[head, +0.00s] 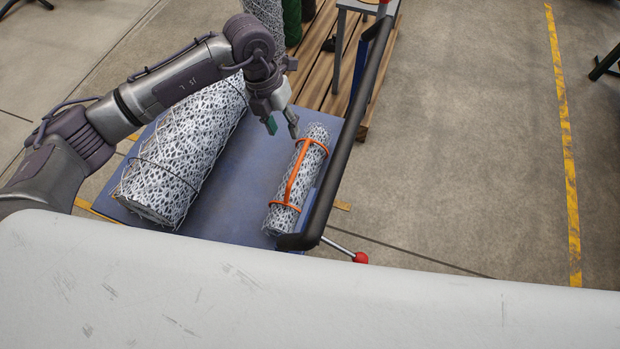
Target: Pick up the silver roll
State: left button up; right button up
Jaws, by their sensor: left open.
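A small silver roll (311,160) of wire mesh lies on the blue cart platform (232,190), close to its right edge. An orange strap with a handle (292,175) runs around and along it. A larger silver mesh roll (180,158) lies to its left on the same platform. My left gripper (283,127) is open and empty. Its fingertips are just left of the upper end of the small roll, apart from the orange handle as far as I can tell. My right gripper is not in view.
A black cart handle bar (350,130) runs along the right side of the small roll. A wooden pallet (318,60) with more rolls stands behind. A red-tipped lever (360,257) sticks out at the lower right.

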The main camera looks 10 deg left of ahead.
pick_arm(q)
send_near(299, 159)
jog(key=f, duration=0.3)
jog(key=d+f, duration=0.1)
jog(key=f, duration=0.1)
jog(key=shift+s+f, duration=0.2)
jog(key=shift+s, duration=0.1)
jog(key=shift+d+f+p, duration=0.25)
jog(key=shift+f, duration=1.05)
jog(key=shift+d+f+p, duration=0.2)
jog(key=shift+d+f, duration=0.05)
jog(key=shift+f, duration=1.05)
grip_shut()
jog(key=shift+w+r, duration=0.15)
